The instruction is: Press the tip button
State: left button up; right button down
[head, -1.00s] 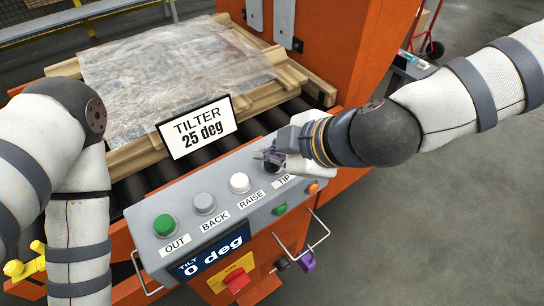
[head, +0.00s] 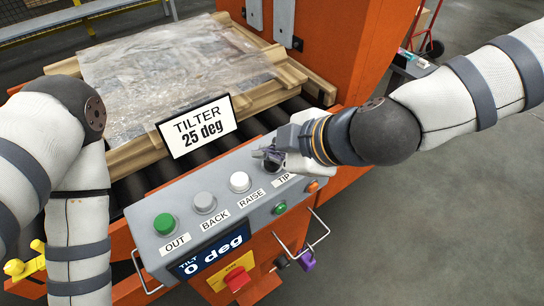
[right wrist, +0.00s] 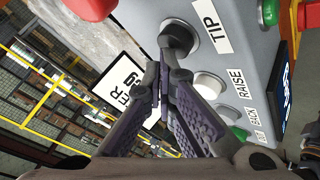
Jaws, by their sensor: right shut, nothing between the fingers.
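The tip button is a black round push button (right wrist: 178,38) beside the TIP label (right wrist: 210,27) on the grey control panel (head: 190,180). In the head view, the black button (head: 271,168) is partly hidden by my right gripper (head: 263,155). The right gripper (right wrist: 166,62) is shut and empty, its fingertips right at the button's near edge in the wrist view. I cannot tell whether they touch it. The blue display (head: 213,254) reads TILT 0 deg. My left gripper is out of view.
A white RAISE button (head: 239,182), grey BACK button (head: 204,203) and green OUT button (head: 165,224) line the panel. A TILTER 25 deg sign (head: 197,126) stands behind. A red stop button (head: 237,280) and wire handles (head: 303,241) are on the front.

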aim_at(270, 163)
dwell(0.3)
jog(key=shift+f, duration=0.5)
